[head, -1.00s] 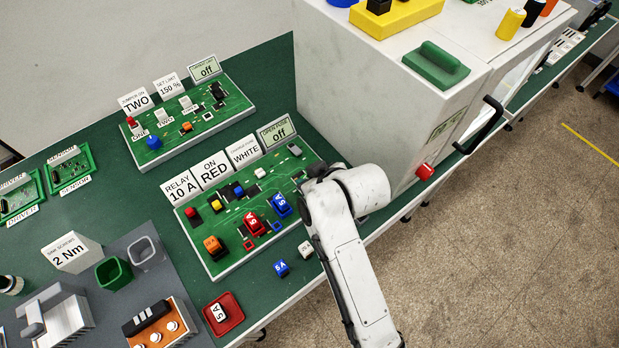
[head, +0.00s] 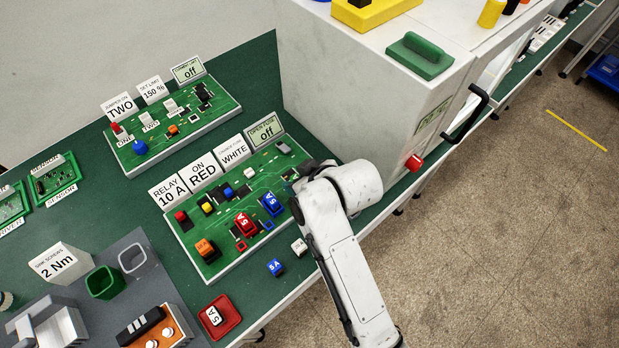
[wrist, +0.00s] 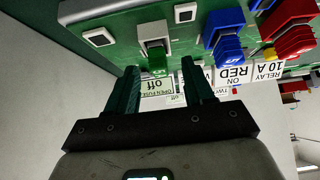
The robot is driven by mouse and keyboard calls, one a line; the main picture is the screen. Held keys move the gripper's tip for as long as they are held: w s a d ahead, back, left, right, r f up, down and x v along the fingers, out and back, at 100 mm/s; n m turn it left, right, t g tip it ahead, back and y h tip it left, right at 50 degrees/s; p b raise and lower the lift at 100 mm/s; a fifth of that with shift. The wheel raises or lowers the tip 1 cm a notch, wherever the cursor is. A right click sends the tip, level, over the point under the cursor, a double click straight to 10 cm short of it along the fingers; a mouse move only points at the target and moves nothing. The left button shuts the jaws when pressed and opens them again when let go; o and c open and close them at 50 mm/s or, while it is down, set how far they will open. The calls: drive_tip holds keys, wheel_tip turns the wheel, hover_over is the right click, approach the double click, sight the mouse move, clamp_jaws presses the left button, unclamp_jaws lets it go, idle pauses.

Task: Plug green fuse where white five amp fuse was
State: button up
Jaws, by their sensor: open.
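My gripper shows in the wrist view (wrist: 160,68), its two dark green fingers open with a gap between them. A green block, seemingly the green fuse (wrist: 157,61), stands at a pale, white-edged spot on the board just past the fingertips. I cannot tell whether it is fully seated or touched by the fingers. My arm hides this spot in the head view. A white fuse marked 5 A (head: 213,316) lies in a red tray (head: 233,325). The circuit board (head: 222,262) carries a red fuse (head: 245,225) and a blue fuse (head: 272,204), also seen beside the green block.
A loose blue fuse (head: 276,267) and a small white fuse (head: 299,246) lie on the green bench before the board. Label cards and a display reading off (head: 266,131) stand along its back. A large white cabinet (head: 350,95) stands close behind my arm.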

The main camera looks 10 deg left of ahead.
drive_tip(key=v, duration=1)
drive_tip(key=shift+b, duration=0.4)
drive_tip(key=s+d+f+m+h, duration=0.1)
drive_tip(key=s+d+f+m, duration=0.15)
drive_tip(key=d, duration=0.35)
drive_tip(key=s+d+f+m+g+h+b, duration=0.1)
drive_tip(key=s+d+f+m, duration=0.1)
drive_tip(key=s+d+f, duration=0.3)
drive_tip(key=s+d+f+m+h, duration=0.1)
drive_tip(key=d+f+m+h, duration=0.15)
drive_tip(key=d, duration=0.45)
drive_tip(key=s+d+f+m+g+h, duration=0.1)
drive_tip(key=s+d+f+m, duration=0.1)
drive_tip(key=s+d, duration=0.4)
drive_tip(key=s+d+f+m+g+h, duration=0.1)
drive_tip(key=s+d+f+m+g, duration=0.1)
drive_tip(key=s+d, duration=0.5)
drive_tip(key=shift+s+d+f+b, duration=0.35)
drive_tip(key=shift+s+f, duration=0.05)
drive_tip(key=shift+s, duration=0.65)
